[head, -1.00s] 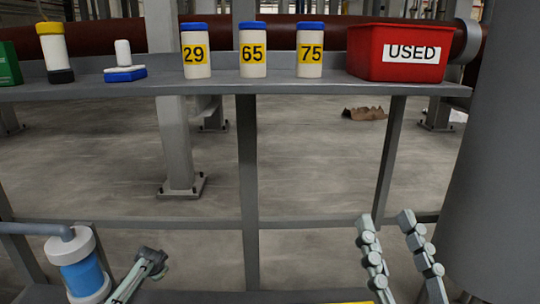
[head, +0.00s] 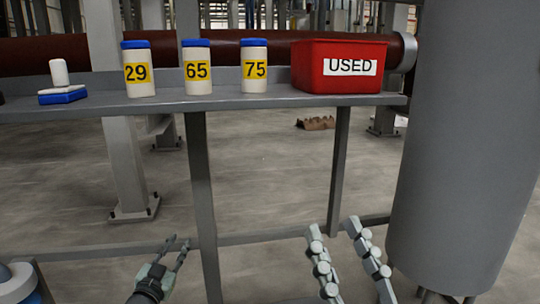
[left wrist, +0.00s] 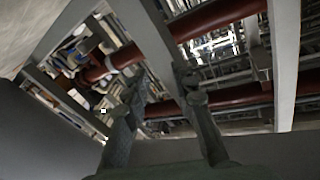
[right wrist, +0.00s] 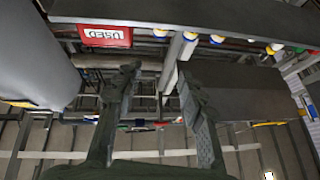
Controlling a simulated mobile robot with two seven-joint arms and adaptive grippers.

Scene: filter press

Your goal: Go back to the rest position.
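My left gripper (head: 177,244) is low in the head view, left of the shelf's middle post. Its two fingers are apart and nothing is between them; they also show apart in the left wrist view (left wrist: 163,92). My right gripper (head: 333,228) is low and right of that post, with its two fingers spread and empty. It also shows open in the right wrist view (right wrist: 157,82). Both grippers are below the shelf (head: 220,103) and touch nothing that I can see.
On the shelf stand bottles marked 29 (head: 138,72), 65 (head: 197,70) and 75 (head: 254,68), a white-and-blue item (head: 61,90) and a red USED bin (head: 338,72). A large grey cylinder (head: 465,150) stands at right. A white-and-blue housing (head: 15,283) is at lower left.

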